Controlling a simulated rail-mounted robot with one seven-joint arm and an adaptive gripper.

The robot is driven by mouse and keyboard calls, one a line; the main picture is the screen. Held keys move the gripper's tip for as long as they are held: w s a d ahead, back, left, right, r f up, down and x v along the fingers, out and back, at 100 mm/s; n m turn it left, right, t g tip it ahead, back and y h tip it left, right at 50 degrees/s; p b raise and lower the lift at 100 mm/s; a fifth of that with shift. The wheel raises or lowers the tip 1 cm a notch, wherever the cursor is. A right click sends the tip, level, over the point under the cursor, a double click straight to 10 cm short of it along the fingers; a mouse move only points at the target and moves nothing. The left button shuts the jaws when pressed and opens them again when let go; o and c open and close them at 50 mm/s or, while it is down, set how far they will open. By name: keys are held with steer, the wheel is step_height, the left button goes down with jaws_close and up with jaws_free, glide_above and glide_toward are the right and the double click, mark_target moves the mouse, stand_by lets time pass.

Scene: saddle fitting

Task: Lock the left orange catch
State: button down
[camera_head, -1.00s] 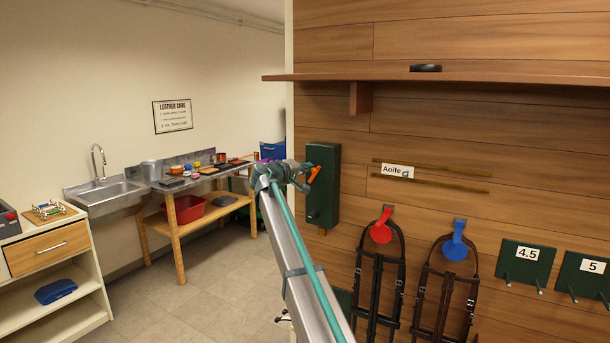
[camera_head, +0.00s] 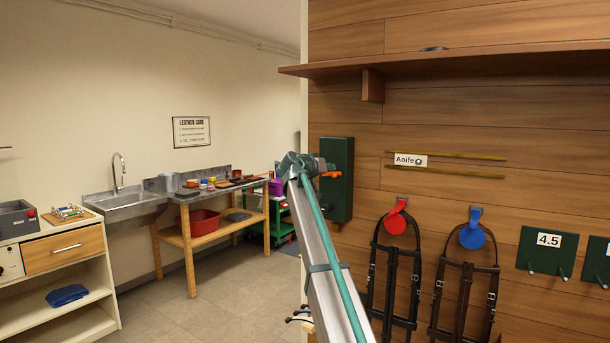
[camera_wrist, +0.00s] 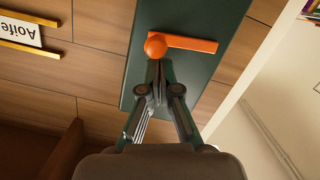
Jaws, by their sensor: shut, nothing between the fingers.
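One orange catch (camera_wrist: 190,42) shows, a flat bar with a round knob at one end, on a dark green panel (camera_wrist: 190,85). In the wrist view the bar lies nearly level, with the knob at its left end. My gripper (camera_wrist: 156,68) is shut and empty. Its fingertips are at the knob's lower edge in that view; I cannot tell whether they touch it. In the head view the catch (camera_head: 332,174) shows beside my gripper (camera_head: 314,168), on the green box (camera_head: 338,205) on the wooden wall. My arm hides part of the box.
A wooden shelf (camera_head: 450,63) juts out above the box. Right of it are yellow rails with an "Aoife" label (camera_head: 410,160) and hanging bridles on red (camera_head: 396,222) and blue (camera_head: 471,235) holders. A sink (camera_head: 125,200) and workbench (camera_head: 190,222) stand left, with open floor before them.

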steer(key=shift+w+d+r, duration=0.1)
steer(key=shift+d, duration=0.15)
steer(key=shift+w+r, duration=0.25)
steer(key=shift+r, duration=0.15)
steer(key=r, duration=0.1)
steer(key=w+r, duration=0.1)
steer(key=shift+a+r, duration=0.25)
steer(key=shift+r, duration=0.05)
glide_toward(335, 157)
steer(key=v, duration=0.3)
steer(key=shift+s+a+b, duration=0.15)
steer(key=shift+b, duration=0.15)
